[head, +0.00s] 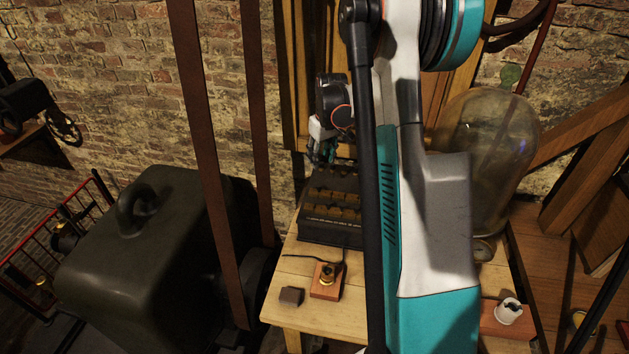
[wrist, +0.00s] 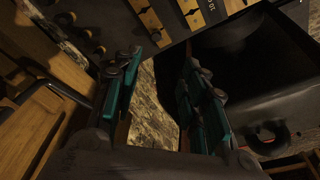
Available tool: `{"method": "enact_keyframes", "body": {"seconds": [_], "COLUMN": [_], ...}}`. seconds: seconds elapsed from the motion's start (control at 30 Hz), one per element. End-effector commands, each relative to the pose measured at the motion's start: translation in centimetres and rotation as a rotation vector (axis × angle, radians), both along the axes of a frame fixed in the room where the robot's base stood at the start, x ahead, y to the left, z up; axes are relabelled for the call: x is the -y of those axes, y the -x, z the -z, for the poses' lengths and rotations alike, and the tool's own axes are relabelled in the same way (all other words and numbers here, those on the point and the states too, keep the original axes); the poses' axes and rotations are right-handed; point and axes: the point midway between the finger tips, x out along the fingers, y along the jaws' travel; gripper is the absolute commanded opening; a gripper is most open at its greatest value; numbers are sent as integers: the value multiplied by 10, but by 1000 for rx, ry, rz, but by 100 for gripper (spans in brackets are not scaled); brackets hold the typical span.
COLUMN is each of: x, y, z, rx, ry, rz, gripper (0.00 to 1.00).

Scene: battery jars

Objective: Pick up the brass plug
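A black box (head: 330,231) with rows of brass pieces (head: 345,197) on its top stands at the back of the wooden table. Part of its dark top with brass blocks (wrist: 196,18) shows at the upper edge of the wrist view. I cannot single out the brass plug among these pieces. My gripper (head: 322,160) is above the rear of the box in the head view. In the wrist view my gripper (wrist: 163,58) has its two teal fingers apart, with nothing between them.
A wooden block with a brass fitting (head: 327,273) and a small dark block (head: 291,296) are on the table front. A glass dome (head: 490,150) stands right, partly behind my arm. A large dark case (head: 150,255) is left; brown straps hang in front.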

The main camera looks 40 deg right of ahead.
Motion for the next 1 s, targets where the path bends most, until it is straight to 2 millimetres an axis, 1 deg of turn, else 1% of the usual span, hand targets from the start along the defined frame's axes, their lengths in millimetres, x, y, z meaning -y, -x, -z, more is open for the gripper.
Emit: {"method": "enact_keyframes", "body": {"seconds": [0.03,0.1,0.17,0.27,0.5,0.6,0.7,0.93,1.0], "x": [7,12,14,15,14,14,14,14,13], "y": [1,2,2,1,-6,-9,-10,-12,-14], "z": [1,5,9,20,65,79,89,100,107], "rx": [-9,-17,-20,-22,-22,-22,-22,-22,-22], "ry": [-4,-8,-9,-9,-9,-9,-9,-9,-9], "rz": [7,12,14,14,13,13,13,13,13], "gripper": [39,39,39,39,39,39,39,39,39]}}
